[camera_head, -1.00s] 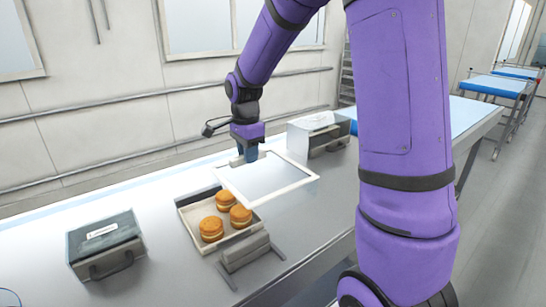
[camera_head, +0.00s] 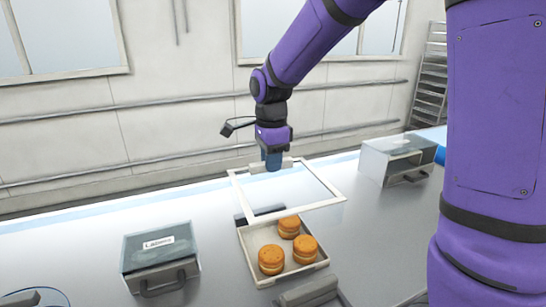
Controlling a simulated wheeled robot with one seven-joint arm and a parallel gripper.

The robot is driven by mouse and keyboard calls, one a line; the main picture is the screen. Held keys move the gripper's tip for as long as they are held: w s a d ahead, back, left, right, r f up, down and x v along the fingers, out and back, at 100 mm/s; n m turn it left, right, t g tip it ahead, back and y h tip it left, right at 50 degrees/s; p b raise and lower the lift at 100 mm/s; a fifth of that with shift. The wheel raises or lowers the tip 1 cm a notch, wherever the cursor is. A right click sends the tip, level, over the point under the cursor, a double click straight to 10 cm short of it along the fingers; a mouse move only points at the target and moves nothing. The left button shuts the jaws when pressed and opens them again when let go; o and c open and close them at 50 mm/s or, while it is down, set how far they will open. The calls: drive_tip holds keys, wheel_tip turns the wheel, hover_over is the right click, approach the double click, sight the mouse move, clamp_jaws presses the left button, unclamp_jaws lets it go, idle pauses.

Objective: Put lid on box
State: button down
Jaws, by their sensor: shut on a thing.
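The box (camera_head: 325,262) is a shallow, pale open tray on the metal counter, with orange-brown filled rounds (camera_head: 271,260) in it. The lid (camera_head: 335,204) is a clear rectangular panel with a white frame. My gripper (camera_head: 274,164) is shut on the lid at its far edge and holds it above the counter. In this view the lid lies over and beyond the far part of the box, and the rounds show in front of it. The fingertips are partly hidden against the lid's edge.
A grey case labelled "Labels" (camera_head: 160,262) stands to the left of the box. A clear-sided case with a handle (camera_head: 395,160) stands at the back right. A grey bar-like fixture (camera_head: 308,292) lies in front of the box. Counter between the box and the left case is clear.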

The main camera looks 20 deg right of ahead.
drive_tip(key=shift+f, duration=0.15)
idle(0.4)
drive_tip(key=shift+f, duration=6.6)
drive_tip(key=shift+f, duration=0.2)
drive_tip(key=shift+c, duration=2.3)
unclamp_jaws()
drive_tip(key=shift+r, duration=0.1)
drive_tip(key=shift+r, duration=3.4)
